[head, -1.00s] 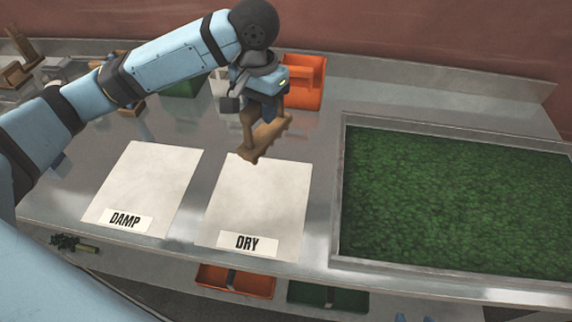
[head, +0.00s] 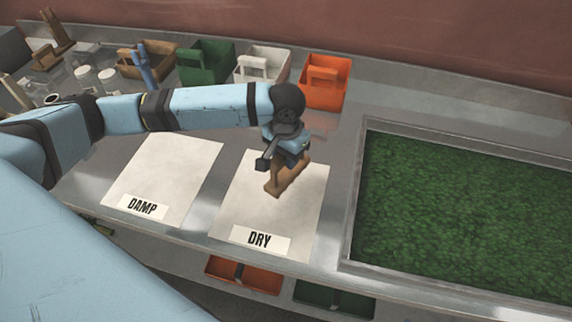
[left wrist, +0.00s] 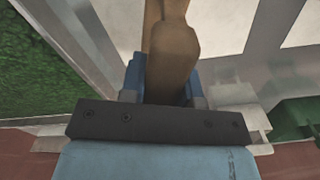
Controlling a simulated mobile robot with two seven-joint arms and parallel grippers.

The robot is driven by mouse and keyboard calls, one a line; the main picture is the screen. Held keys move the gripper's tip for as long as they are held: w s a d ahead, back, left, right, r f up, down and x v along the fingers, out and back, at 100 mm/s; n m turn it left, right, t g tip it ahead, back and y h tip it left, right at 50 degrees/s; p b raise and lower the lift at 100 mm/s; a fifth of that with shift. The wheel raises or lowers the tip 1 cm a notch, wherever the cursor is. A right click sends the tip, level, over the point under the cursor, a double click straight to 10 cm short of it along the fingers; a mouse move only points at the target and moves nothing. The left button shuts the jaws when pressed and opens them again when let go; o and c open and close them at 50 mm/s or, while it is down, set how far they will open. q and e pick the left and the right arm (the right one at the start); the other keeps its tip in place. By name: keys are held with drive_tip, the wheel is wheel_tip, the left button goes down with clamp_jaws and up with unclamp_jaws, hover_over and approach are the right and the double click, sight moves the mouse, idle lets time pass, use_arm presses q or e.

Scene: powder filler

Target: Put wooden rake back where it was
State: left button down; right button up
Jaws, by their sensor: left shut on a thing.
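My left gripper (head: 291,158) is shut on a wooden rake (head: 288,181). The rake is brown, and its broad head hangs below the fingers, over the right half of the white sheet marked DRY (head: 237,205). I cannot tell whether the rake touches the sheet. In the left wrist view the brown rake (left wrist: 172,45) stands out from between the blue fingers. My right gripper is in neither view.
A sheet marked DAMP (head: 165,175) lies to the left. A tray of green material (head: 350,205) is at the right. Orange (head: 337,92), white (head: 251,78) and green (head: 212,68) bins stand along the back. Jars and wooden items are at the far left.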

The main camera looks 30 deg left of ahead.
sight(286, 173)
use_arm(q)
wheel_tip(286, 173, down, 4)
drive_tip(key=shift+f, duration=0.1)
idle(0.4)
drive_tip(key=c, duration=0.8)
unclamp_jaws()
drive_tip(key=shift+c, duration=0.2)
wheel_tip(286, 173, up, 12)
drive_tip(key=shift+r+b, duration=0.1)
drive_tip(key=shift+b, duration=0.25)
